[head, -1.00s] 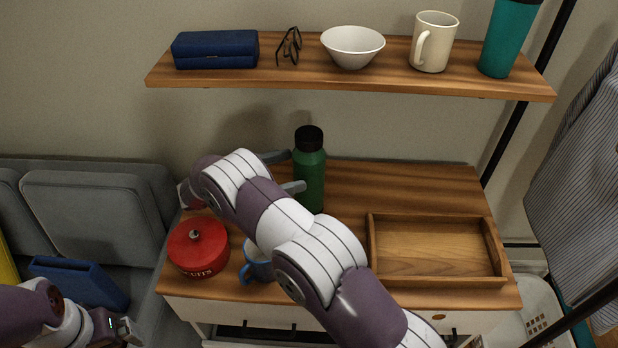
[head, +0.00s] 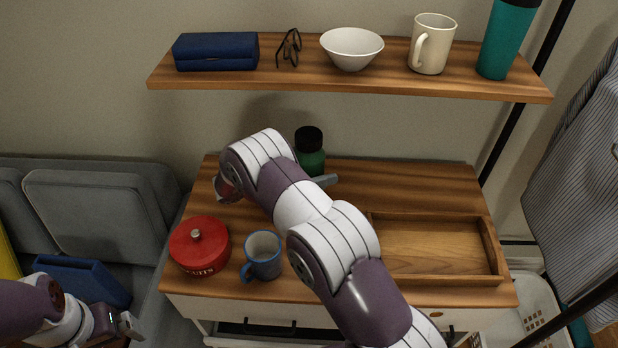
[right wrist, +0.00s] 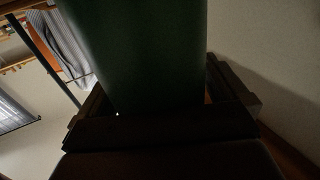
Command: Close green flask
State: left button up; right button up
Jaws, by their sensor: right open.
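The green flask (head: 312,163) stands on the desk towards the back, with a black cap (head: 309,139) on its top. I cannot tell how tightly the cap sits. My right arm hides the lower part of the flask in the head view. My right gripper (right wrist: 165,95) is open, low at the flask's body, with one finger on each side of the green body in the right wrist view. In the head view one finger shows in front of the flask and the rest is hidden. My left gripper (head: 128,326) is at the lower left, away from the flask; its jaws are unclear.
A red lidded pot (head: 199,247) and a blue-grey mug (head: 263,254) stand at the desk's front left. A wooden tray (head: 440,278) lies at the right. A shelf (head: 345,88) with a case, glasses, bowl, mug and teal tumbler hangs above.

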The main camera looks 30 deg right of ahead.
jog(key=shift+a, duration=0.1)
jog(key=c, duration=1.6)
jog(key=shift+w, duration=0.1)
jog(key=shift+r, duration=0.1)
